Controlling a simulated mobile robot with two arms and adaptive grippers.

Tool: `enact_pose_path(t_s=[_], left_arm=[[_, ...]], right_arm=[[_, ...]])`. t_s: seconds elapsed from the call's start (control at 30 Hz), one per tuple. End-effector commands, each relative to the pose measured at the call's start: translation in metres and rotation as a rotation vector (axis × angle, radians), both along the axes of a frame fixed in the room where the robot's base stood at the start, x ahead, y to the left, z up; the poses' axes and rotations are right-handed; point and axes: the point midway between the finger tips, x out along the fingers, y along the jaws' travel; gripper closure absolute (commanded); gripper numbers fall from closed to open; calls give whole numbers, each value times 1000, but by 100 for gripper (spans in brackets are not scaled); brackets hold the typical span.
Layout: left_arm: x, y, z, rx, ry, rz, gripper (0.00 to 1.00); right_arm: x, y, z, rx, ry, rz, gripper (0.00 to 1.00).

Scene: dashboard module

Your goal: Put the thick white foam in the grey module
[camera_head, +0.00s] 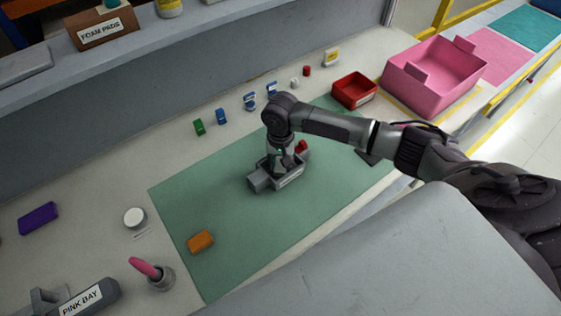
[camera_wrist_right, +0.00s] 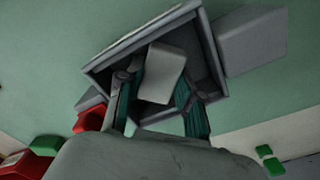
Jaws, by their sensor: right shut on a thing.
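The grey module (camera_head: 258,184) sits on the green mat (camera_head: 225,212), and its open cavity shows in the right wrist view (camera_wrist_right: 103,70). My right gripper (camera_head: 286,162) points down into the module. In the right wrist view the thick white foam (camera_wrist_right: 163,73) is between the teal-padded fingers of my right gripper (camera_wrist_right: 158,98), which is shut on it. The foam is within the outline of the cavity and looks tilted relative to its walls. I cannot tell whether it touches the floor of the module. My left gripper is not in view.
A red part (camera_head: 301,147) is right by the module. An orange block (camera_head: 201,242) lies on the mat's near left. Small green and blue pieces, a red bin (camera_head: 354,90) and a pink bin (camera_head: 435,75) stand behind. The mat's left part is mostly clear.

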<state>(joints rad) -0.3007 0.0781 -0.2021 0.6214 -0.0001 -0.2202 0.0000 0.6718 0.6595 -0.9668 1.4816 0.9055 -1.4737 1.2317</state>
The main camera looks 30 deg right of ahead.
Motion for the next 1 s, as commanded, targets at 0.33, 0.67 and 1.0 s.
enact_pose_path(t_s=[0.33,0.67,1.0], left_arm=[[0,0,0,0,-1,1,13],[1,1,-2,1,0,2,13],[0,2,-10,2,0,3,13]], right_arm=[[0,0,-2,1,-1,0,53],[1,0,17,2,-3,1,53],[1,0,88,1,-3,1,53]])
